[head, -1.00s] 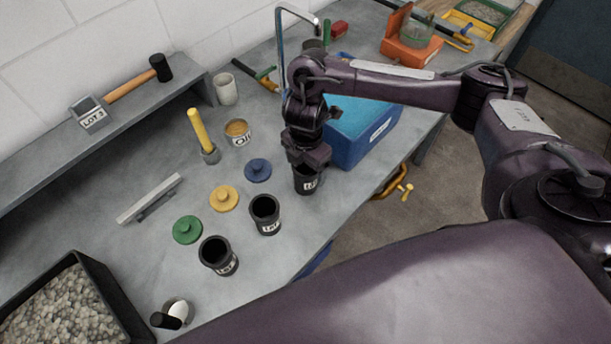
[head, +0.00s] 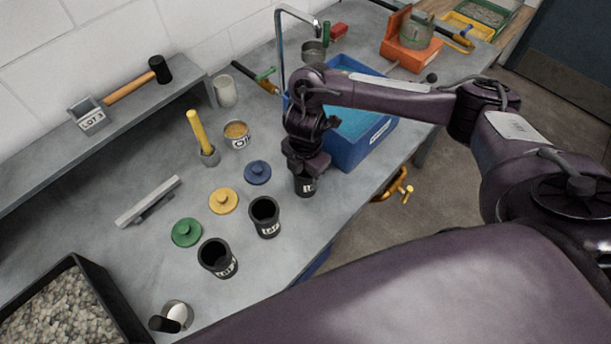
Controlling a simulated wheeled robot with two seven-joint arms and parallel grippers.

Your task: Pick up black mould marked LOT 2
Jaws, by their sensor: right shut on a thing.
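Three black moulds with white labels stand in a diagonal row on the grey bench: a near one (head: 218,258), a middle one (head: 265,217) and a far one (head: 305,187). The labels are too small to read surely, so I cannot tell which is LOT 2. My right gripper (head: 305,171) points down and is shut on the far mould at its top. The gripper hides that mould's rim and opening. The mould looks upright, at or very near the bench top. My left gripper is not in view.
Green (head: 187,232), yellow (head: 223,201) and blue (head: 257,172) lids lie left of the moulds. A blue water basin (head: 350,151) stands close behind my right gripper. A gravel tray (head: 107,300) is at front left. The bench edge is close on the right.

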